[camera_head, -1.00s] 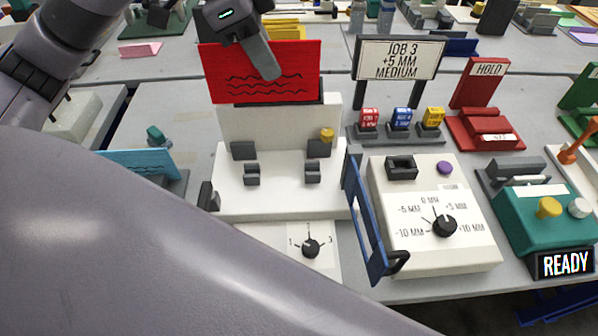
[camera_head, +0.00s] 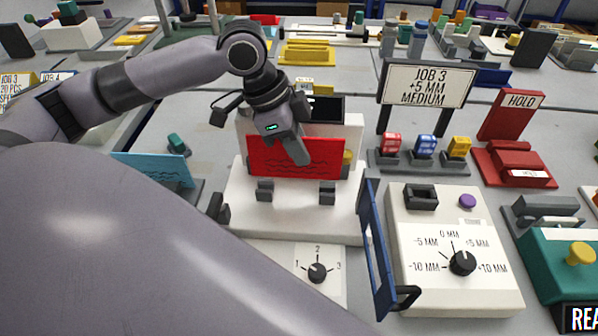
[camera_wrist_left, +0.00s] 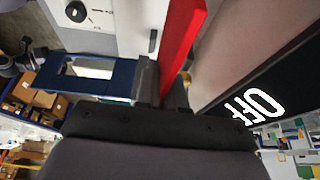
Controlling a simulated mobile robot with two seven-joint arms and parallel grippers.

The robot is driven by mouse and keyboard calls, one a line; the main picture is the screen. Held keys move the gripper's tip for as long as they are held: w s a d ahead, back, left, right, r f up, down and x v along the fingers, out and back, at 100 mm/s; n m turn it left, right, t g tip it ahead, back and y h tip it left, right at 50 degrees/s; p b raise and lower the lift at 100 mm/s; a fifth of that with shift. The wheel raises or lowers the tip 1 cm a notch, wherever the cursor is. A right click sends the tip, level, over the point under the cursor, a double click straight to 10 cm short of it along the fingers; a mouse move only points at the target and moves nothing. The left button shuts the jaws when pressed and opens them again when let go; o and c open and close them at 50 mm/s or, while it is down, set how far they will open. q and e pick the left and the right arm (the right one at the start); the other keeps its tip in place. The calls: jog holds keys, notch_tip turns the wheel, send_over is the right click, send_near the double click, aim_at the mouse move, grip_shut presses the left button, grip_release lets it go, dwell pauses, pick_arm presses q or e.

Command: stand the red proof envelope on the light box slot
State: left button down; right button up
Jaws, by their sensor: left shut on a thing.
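The red proof envelope (camera_head: 262,160), marked with dark wavy lines, is upright in the head view. My left gripper (camera_head: 300,158) is shut on its upper edge. The envelope hangs in front of the back panel of a white unit, which seems to be the light box (camera_head: 290,222). Its lower edge is just above or at the two dark clips (camera_head: 265,190) on the base; I cannot tell whether they touch. In the left wrist view the envelope (camera_wrist_left: 180,40) is edge-on, beside a dark panel reading OFF (camera_wrist_left: 255,105). My right gripper is not in view.
A blue frame (camera_head: 375,250) stands right of the white unit, beside a white dial box (camera_head: 420,275). A sign reading JOB 3 (camera_head: 428,87) stands behind small coloured blocks. A light-blue card (camera_head: 155,170) is at left. A white panel with a knob (camera_head: 317,272) is in front.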

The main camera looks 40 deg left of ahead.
aim_at(303, 178)
pick_arm(q)
jog(key=shift+f+b, duration=0.3)
jog(key=shift+f, duration=2.5)
jog(key=shift+f, duration=0.1)
jog(key=c, duration=1.2)
grip_release()
jog(key=shift+c, duration=0.2)
jog(key=p+v, duration=0.1)
jog(key=v, duration=1.1)
